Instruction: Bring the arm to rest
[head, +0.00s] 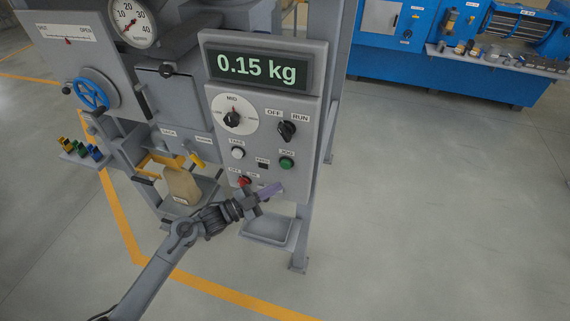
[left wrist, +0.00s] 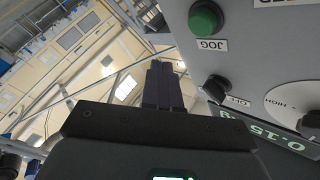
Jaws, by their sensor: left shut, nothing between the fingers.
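My left gripper (head: 268,191) is shut and empty in front of the lower part of the control panel (head: 310,110). Its shut fingers also show in the left wrist view (left wrist: 162,85), with the panel's green JOG button (left wrist: 205,20) to their right. In the head view the green button (head: 286,162) sits just above the gripper. A red switch (head: 244,181) is just left of the fingers. I cannot tell whether the fingertips touch the panel. The display (head: 256,68) reads 0.15 kg. My right gripper is not in view.
A tan bag (head: 181,184) stands on a platform left of the gripper. An empty grey tray (head: 268,231) is below it. A blue valve wheel (head: 92,93) is at the left. A blue machine (head: 440,60) stands at the back right. The floor at right is clear.

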